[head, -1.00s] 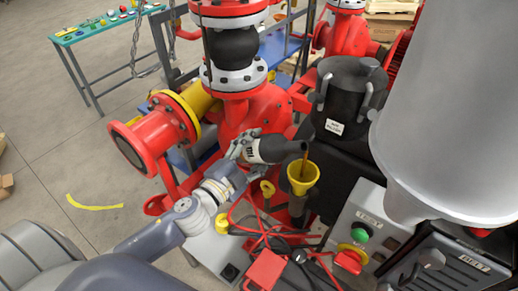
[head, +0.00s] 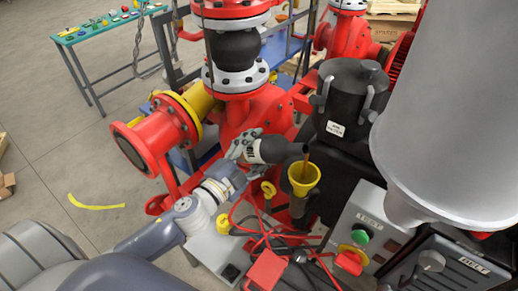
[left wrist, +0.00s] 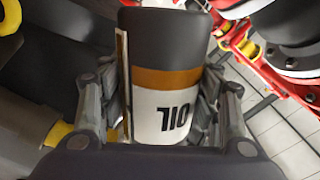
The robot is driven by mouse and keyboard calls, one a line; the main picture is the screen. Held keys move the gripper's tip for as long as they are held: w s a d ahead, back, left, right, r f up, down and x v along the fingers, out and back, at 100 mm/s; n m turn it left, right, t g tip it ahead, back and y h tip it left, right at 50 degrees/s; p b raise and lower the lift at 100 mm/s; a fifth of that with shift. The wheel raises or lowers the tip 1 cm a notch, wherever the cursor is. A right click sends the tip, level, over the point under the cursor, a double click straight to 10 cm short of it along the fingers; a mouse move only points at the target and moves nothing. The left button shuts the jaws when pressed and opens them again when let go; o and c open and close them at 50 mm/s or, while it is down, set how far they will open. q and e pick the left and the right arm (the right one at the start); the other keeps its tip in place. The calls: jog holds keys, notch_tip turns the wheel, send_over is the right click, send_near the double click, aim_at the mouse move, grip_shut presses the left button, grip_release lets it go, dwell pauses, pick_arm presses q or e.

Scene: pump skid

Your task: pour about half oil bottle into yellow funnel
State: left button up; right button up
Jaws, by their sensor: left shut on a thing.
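The dark oil bottle (head: 277,149) lies tilted nearly on its side in my left gripper (head: 247,148), its mouth pointing right. A brown stream of oil (head: 305,161) falls from the mouth into the yellow funnel (head: 303,180), which stands just below and right of the bottle. In the left wrist view the bottle (left wrist: 165,95), with a white label reading OIL and an orange band, sits between the fingers of my left gripper, which are shut on it. The oil level inside the bottle is hidden. My right gripper is not in view.
A grey control box (head: 362,228) with a green button and a red knob stands right of the funnel. A black motor (head: 345,95) is behind. Red and black cables (head: 270,235) lie in front. A red flanged pipe (head: 150,140) is left of the gripper. A large grey cylinder fills the right.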

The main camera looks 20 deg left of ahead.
pick_arm(q)
jog(key=shift+w+a+r+m+p, duration=0.1)
jog(key=shift+a+r+m+p, duration=0.25)
jog(key=shift+r+m+p, duration=0.4)
dwell(1.8)
jog(key=shift+a+r+m+p, duration=0.2)
jog(key=shift+r+m+p, duration=0.5)
jog(key=shift+p, duration=0.3)
dwell(4.5)
